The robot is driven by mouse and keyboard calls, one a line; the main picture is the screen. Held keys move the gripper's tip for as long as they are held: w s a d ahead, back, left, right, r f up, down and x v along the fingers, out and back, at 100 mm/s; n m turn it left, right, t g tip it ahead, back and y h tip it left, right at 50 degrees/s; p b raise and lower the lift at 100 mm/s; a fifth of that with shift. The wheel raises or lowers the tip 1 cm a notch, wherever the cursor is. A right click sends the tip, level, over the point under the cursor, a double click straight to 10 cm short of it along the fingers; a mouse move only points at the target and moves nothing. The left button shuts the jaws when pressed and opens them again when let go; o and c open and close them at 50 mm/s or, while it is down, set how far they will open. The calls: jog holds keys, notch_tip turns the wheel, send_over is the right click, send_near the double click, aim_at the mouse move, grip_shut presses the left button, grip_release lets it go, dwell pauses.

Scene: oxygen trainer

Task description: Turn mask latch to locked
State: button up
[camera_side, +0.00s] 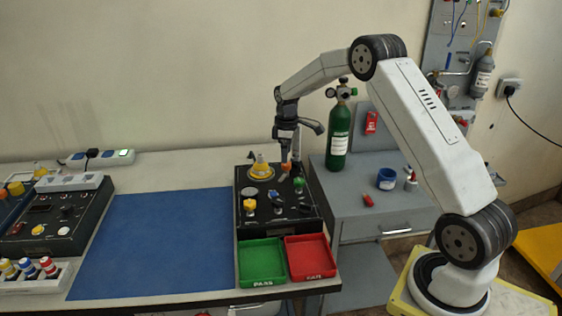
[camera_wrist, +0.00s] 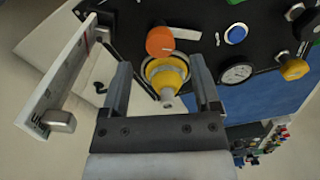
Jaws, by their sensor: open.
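A black test panel (camera_side: 275,226) stands on the bench. A yellow mask fitting with a pale nozzle (camera_side: 261,169) sits at its back; it also shows in the wrist view (camera_wrist: 166,77). An orange knob with a white mark (camera_wrist: 160,41) is right beside the fitting and looks like the mask latch; its lock state cannot be read. My gripper (camera_side: 291,161) points down over the back of the panel. In the wrist view my gripper (camera_wrist: 158,66) is open, with the yellow fitting seen between its fingers and the orange knob just beyond the tips. Contact cannot be judged.
A gauge (camera_wrist: 237,73), a blue button (camera_wrist: 235,34) and other knobs are on the panel. A green tray (camera_side: 262,262) and red tray (camera_side: 310,258) lie in front. A green cylinder (camera_side: 339,135) stands at right. The blue mat (camera_side: 150,245) is clear.

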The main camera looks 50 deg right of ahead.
aim_at(284, 173)
jog(key=shift+f, duration=1.85)
grip_shut()
